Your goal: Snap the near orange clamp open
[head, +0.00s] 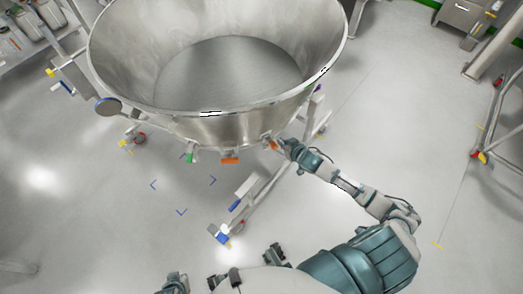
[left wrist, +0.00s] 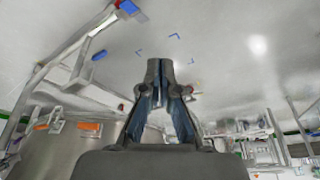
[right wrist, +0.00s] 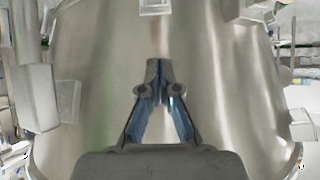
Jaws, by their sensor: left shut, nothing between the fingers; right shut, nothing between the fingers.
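A steel bowl (head: 230,130) with a wide rim fills the upper part of the head view. Two orange clamps sit low on its near side: one at the front (head: 230,160) and one farther right (head: 272,144). Orange pieces also show at the left of the left wrist view (left wrist: 90,127). My right gripper (head: 284,145) is shut and empty, close beside the right-hand orange clamp; I cannot tell if they touch. In the right wrist view its closed fingers (right wrist: 160,66) point at bare steel. My left gripper (left wrist: 169,64) is shut and empty, away from the clamps.
A green piece (head: 191,157) sits left of the front orange clamp. A stand leg with a blue-ended foot (head: 222,236) reaches toward me below the bowl. Pale brackets (right wrist: 68,100) stick out from the steel in the right wrist view.

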